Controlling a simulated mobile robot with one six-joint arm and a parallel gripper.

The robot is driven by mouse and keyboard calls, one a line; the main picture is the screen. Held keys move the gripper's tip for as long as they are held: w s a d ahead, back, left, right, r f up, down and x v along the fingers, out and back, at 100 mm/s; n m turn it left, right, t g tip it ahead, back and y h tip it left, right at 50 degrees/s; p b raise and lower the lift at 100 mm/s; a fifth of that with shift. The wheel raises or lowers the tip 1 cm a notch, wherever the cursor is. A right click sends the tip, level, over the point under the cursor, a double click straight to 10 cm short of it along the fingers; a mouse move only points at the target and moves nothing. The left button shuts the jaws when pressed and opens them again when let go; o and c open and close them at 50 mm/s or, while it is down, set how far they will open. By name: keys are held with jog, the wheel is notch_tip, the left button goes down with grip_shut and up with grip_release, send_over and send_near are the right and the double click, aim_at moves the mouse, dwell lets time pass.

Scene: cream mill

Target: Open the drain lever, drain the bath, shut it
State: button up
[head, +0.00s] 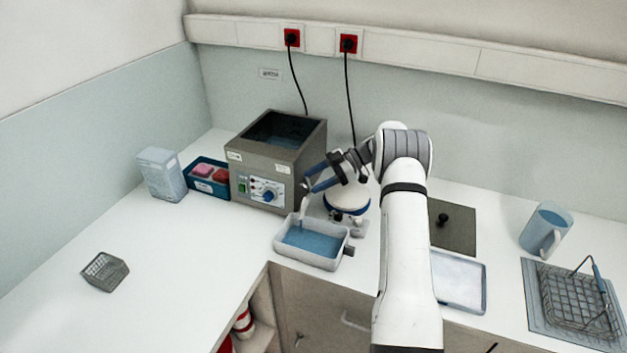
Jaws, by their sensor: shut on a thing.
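The bath (262,165) is a grey box with an open top, and some bluish water (290,131) shows inside it. Its front panel has a green switch and a blue knob. My gripper (309,184) is at the right side of the bath, with blue fingers pointing left, shut on what appears to be the drain lever. The lever itself is mostly hidden by the fingers. A pale streak, like a stream, runs below the fingers down to a light grey tub (279,243). The tub holds blue water (312,241).
A white and blue round device (347,203) stands close behind the tub. A teal tray (222,190) and a clear container (161,174) are left of the bath. A jug (541,232) and wire basket (575,300) are at right. The left counter is mostly free.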

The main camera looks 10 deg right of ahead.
jog(key=shift+w+d+r+n+g, duration=0.1)
jog(key=shift+w+d+n+g, duration=0.1)
jog(key=shift+n+g, duration=0.3)
jog(key=shift+r, duration=0.1)
jog(key=o, duration=0.8)
jog(key=shift+o, duration=0.9)
